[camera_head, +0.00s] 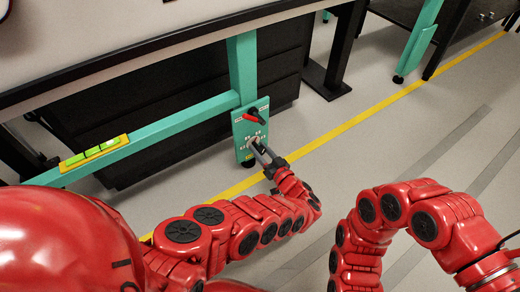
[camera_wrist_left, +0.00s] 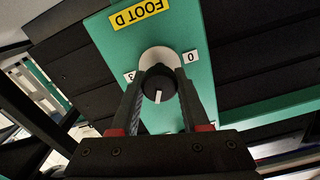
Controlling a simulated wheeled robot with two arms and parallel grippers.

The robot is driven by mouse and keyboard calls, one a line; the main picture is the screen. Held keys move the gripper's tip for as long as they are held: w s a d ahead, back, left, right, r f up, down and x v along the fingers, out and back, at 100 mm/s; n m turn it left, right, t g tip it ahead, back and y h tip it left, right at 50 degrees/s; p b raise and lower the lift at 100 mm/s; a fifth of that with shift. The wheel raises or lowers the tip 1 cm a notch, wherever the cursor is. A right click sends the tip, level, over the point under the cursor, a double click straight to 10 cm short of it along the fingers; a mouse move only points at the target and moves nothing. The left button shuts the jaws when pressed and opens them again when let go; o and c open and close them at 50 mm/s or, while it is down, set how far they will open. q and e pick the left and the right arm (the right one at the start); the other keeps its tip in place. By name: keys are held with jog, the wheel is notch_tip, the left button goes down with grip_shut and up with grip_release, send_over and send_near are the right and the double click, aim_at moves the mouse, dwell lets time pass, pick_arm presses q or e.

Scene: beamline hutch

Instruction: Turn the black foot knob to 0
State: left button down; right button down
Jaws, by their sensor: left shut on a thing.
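The black foot knob (camera_wrist_left: 158,80) sits on a pale round base on the green plate (camera_wrist_left: 105,35), below a yellow "FOOT D" label (camera_wrist_left: 139,13) in the left wrist view. Its white pointer mark faces the bottom of that picture. A "3" tag (camera_wrist_left: 129,77) shows at its left and a "0" tag (camera_wrist_left: 190,57) at its right; the pointer lines up with neither. My left gripper (camera_wrist_left: 157,88) is shut on the knob, one finger on each side. In the head view my left gripper (camera_head: 260,150) reaches the lower plate (camera_head: 240,130) and mostly hides the knob. My right gripper is out of view.
A red-and-black handle (camera_head: 255,116) sits above the knob on the same plate. Black drawers (camera_head: 180,85) stand behind. The floor to the right, past a yellow line (camera_head: 380,110), is open.

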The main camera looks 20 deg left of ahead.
pick_arm(q)
jog(key=shift+n, duration=0.3)
jog(key=n, duration=0.2)
jog(key=shift+s+f+n, duration=0.1)
jog(key=shift+n, duration=0.2)
jog(key=shift+a+n, duration=0.1)
jog(key=shift+n, duration=0.8)
jog(key=n+b, duration=0.2)
jog(key=n, duration=0.2)
jog(key=shift+f+n, duration=0.1)
jog(key=shift+n, duration=0.2)
jog(key=n+b, duration=0.1)
jog(key=n, duration=0.1)
jog(key=shift+n, duration=0.3)
jog(key=n, duration=1.1)
jog(key=shift+n, duration=0.3)
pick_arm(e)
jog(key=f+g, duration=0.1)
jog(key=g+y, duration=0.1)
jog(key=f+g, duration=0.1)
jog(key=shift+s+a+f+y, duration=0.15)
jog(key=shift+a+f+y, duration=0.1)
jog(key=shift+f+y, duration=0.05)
